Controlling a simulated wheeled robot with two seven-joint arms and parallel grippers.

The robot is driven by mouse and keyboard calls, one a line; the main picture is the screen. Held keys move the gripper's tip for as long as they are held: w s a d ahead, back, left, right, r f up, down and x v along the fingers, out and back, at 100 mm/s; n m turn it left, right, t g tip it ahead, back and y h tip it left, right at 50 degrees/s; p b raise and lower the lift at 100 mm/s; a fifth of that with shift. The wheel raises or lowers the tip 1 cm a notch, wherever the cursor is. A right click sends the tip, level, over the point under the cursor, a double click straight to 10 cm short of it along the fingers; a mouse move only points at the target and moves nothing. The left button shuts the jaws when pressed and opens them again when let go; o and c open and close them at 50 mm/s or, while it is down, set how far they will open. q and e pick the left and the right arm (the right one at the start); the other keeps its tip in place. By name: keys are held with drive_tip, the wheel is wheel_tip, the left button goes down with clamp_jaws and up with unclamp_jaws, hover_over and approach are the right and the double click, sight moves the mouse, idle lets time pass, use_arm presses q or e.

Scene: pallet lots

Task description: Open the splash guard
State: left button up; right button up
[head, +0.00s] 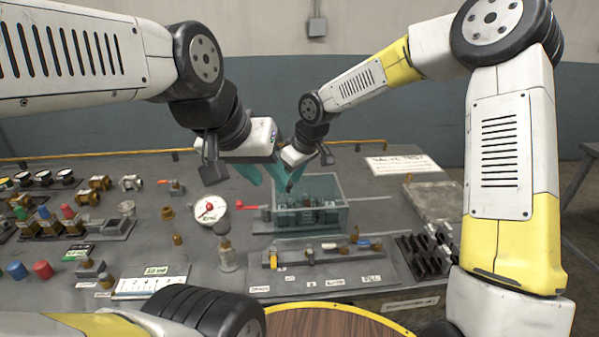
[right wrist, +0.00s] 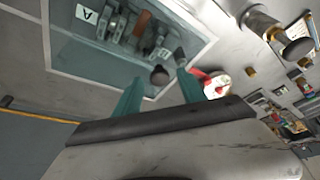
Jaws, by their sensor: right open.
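The splash guard (head: 328,187) is a clear, teal-tinted box with a pale frame, standing on the bench in the middle of the head view. Several small fittings show inside it. In the right wrist view the guard's clear panel (right wrist: 88,58) fills the upper left. My right gripper (right wrist: 160,88) is open, and a dark round knob (right wrist: 159,75) appears between its teal fingers; I cannot tell whether they touch it. My left gripper (head: 262,175) is at the guard's far left side. Its teal fingers overlap the right gripper's in the picture, so its opening is unclear.
A round gauge (head: 209,210) with red parts stands left of the guard. A fittings panel (head: 330,270) lies in front of it, and a dark rack (head: 425,258) stands at right. Several valves and coloured caps crowd the bench's left side. A white sign (head: 403,165) lies behind.

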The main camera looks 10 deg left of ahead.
clamp_jaws()
idle(1.3)
